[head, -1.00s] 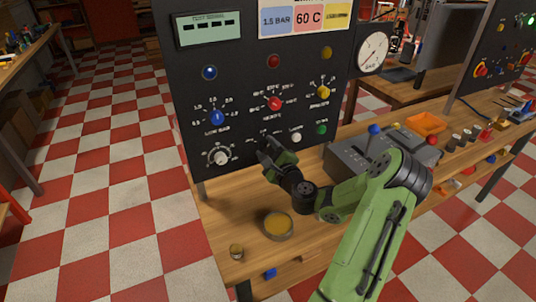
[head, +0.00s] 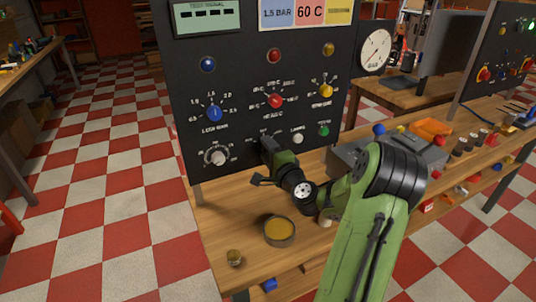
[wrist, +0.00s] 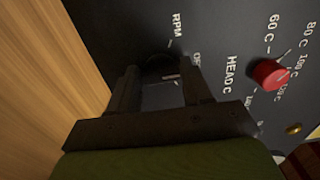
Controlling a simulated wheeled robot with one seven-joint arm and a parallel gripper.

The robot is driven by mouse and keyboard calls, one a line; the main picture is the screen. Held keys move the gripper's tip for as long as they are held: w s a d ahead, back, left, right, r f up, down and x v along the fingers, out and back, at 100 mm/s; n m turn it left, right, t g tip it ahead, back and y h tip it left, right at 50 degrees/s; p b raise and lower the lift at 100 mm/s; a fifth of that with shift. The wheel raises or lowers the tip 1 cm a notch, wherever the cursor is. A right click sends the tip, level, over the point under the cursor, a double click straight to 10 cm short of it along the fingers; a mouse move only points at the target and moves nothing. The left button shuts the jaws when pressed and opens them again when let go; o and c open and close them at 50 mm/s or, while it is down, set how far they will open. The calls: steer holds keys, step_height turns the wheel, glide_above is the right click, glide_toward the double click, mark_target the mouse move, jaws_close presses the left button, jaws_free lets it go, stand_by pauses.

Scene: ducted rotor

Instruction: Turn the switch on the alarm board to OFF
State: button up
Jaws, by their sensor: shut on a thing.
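A black board (head: 182,100) stands upright on the wooden bench, with knobs, lamps and gauges on its face. My gripper (head: 266,145) is at the lower part of this board, between a white knob and a white button. In the wrist view my gripper (wrist: 160,78) has its two dark fingers against the board, on either side of a dark switch (wrist: 170,78) with a small light mark. It is shut on this switch. Lettering beside it is partly covered by a finger, so the switch's setting cannot be read. In the head view the gripper hides the switch.
Close by are a white knob (head: 218,158), a blue knob (head: 214,113), a red knob (head: 276,101), a yellow knob (head: 326,90), a white button (head: 298,139) and a green button (head: 323,131). A round tin (head: 279,231) and small jar (head: 234,257) stand on the bench below.

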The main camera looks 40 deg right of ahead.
steer(key=shift+f, duration=0.1)
stand_by(0.3)
steer(key=o, duration=1.1)
steer(key=shift+c, duration=0.2)
